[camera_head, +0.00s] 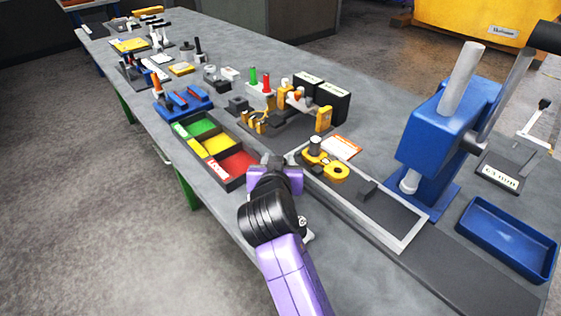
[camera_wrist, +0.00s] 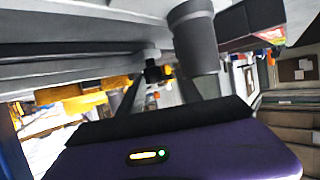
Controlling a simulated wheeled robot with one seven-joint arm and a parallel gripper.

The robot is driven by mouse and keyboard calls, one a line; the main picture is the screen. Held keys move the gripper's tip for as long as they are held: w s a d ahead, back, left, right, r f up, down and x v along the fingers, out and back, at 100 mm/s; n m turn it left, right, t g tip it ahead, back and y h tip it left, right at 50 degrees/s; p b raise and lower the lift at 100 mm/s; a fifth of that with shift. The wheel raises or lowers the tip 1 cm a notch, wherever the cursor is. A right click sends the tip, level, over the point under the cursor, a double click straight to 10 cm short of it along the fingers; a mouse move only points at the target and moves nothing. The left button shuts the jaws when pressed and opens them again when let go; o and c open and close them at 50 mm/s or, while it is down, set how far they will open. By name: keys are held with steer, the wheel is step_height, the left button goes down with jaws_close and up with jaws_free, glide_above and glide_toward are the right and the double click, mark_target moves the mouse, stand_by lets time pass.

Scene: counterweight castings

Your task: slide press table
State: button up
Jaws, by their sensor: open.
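The press table (camera_head: 385,215) is a long dark plate with a light grey rim, lying on the bench in front of the blue press (camera_head: 440,130). My purple and black gripper (camera_head: 274,163) is open, low beside the left end of the table, next to the red bin. Its fingertips are small and partly hidden, so I cannot tell if they touch anything. In the wrist view a grey cylinder (camera_wrist: 196,45) is close.
A tray with green, yellow and red bins (camera_head: 232,168) is left of my gripper. A fixture with yellow clamps (camera_head: 262,117) and black boxes (camera_head: 331,101) stand behind. A blue tray (camera_head: 507,240) lies at right. The dark strip right of the table is clear.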

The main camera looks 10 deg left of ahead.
steer(key=shift+s+d, duration=0.1)
steer(key=shift+d, duration=0.1)
steer(key=shift+v, duration=3.8)
